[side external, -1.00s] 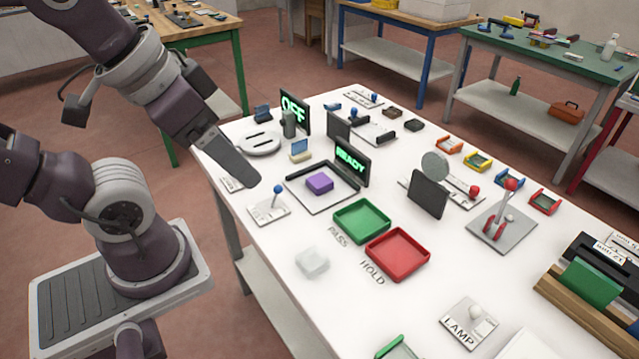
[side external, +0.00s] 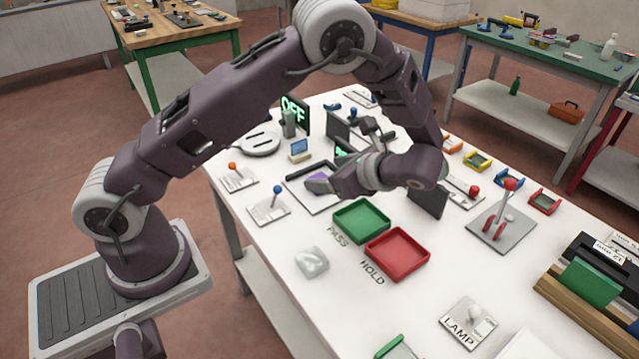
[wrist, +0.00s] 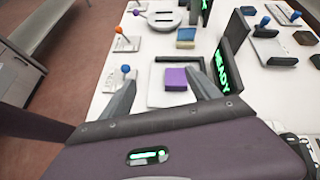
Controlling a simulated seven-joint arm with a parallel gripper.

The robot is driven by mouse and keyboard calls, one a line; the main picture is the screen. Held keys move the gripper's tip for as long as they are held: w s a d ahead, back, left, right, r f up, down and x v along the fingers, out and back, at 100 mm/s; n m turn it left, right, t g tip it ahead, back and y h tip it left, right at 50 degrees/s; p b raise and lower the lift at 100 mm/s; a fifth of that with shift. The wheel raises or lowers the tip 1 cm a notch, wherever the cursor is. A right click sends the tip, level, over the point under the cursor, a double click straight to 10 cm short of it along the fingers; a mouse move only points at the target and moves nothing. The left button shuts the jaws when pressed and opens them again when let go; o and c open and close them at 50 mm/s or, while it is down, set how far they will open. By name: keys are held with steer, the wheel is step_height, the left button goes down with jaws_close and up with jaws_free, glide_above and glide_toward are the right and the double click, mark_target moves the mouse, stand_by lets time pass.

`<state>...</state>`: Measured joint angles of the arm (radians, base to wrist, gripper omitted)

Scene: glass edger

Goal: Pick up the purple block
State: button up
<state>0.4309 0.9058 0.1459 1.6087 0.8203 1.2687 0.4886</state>
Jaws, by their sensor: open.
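The purple block (side external: 319,181) lies on a grey, dark-edged square plate (side external: 305,203) in front of the READY display, partly hidden by my gripper in the side view. My gripper (side external: 336,186) is low over the right part of the plate, beside the block. In the wrist view the purple block (wrist: 174,79) sits whole on the plate (wrist: 154,97), between and beyond the two spread fingers of my gripper (wrist: 163,92). The fingers are open and hold nothing. I cannot tell whether a finger touches the block.
The READY display (wrist: 222,68) stands close to the right finger. A blue-knobbed lever (side external: 277,191) is left of the plate. A green PASS tray (side external: 361,220) and a red HOLD tray (side external: 397,254) are in front.

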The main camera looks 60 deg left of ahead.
steer(key=f+m, duration=0.1)
steer(key=w+f+y, duration=0.1)
steer(key=f+m+t+y, duration=0.1)
steer(key=f, duration=0.1)
steer(key=shift+w+a+f+m, duration=0.1)
steer(key=shift+w+a+m, duration=0.05)
steer(key=shift+w+m, duration=0.2)
steer(key=shift+w+a+f, duration=0.2)
steer(key=shift+a+f, duration=0.3)
steer(key=shift+a, duration=0.25)
steer(key=x, duration=0.5)
steer(key=shift+w+a+f, duration=0.2)
steer(key=shift+w+f, duration=0.1)
steer(key=shift+w, duration=0.1)
jaws_close()
